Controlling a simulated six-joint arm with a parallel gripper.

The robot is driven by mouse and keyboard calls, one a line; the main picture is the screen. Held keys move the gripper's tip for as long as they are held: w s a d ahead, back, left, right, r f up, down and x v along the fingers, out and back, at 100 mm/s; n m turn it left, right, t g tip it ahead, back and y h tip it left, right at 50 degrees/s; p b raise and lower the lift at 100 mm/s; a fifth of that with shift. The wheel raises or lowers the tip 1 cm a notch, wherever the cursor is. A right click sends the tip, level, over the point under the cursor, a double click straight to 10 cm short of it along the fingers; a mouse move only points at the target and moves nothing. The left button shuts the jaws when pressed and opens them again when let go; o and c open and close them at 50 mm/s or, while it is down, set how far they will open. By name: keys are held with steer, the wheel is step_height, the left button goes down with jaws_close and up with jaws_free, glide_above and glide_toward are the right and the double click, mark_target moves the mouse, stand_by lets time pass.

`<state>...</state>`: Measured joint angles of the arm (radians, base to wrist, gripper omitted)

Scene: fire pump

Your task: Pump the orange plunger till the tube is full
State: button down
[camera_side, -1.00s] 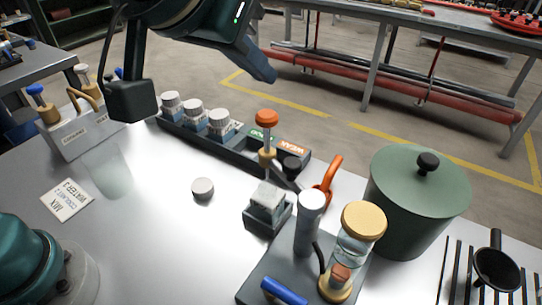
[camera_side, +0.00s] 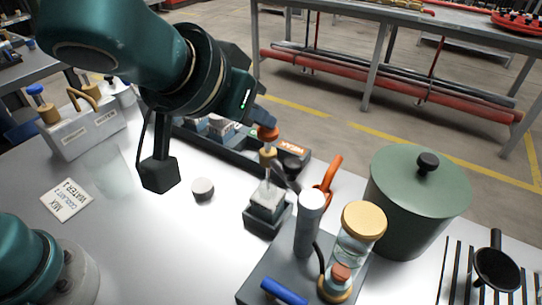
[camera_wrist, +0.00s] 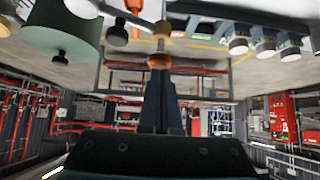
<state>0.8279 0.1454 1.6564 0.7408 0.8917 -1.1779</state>
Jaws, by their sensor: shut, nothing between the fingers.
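The orange plunger knob (camera_side: 268,132) sits on a short rod above a tan collar (camera_side: 267,153) at the back of the pump. In the wrist view the orange knob (camera_wrist: 159,61) is right at my fingertips. My gripper (camera_side: 264,121) is shut with nothing between its fingers. Its tips are at the top of the knob and appear to touch it. The clear tube (camera_side: 352,248) stands tilted in the side view, with a tan cap (camera_side: 363,220) and an orange piece (camera_side: 342,271) low inside. I cannot tell its liquid level clearly.
A green lidded pot (camera_side: 415,205) stands right of the tube. A black rack (camera_side: 190,138) with white-capped bottles is partly behind my arm. A small white cap (camera_side: 203,188) lies on the table.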

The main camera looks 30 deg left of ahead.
steer(key=shift+s+f, duration=0.1)
steer(key=shift+f, duration=1.1)
steer(key=shift+r, duration=0.4)
steer(key=w+r+v, duration=0.1)
steer(key=w+v, duration=0.1)
steer(key=v, duration=1)
steer(key=shift+s+r, duration=0.25)
steer(key=shift+r, duration=0.35)
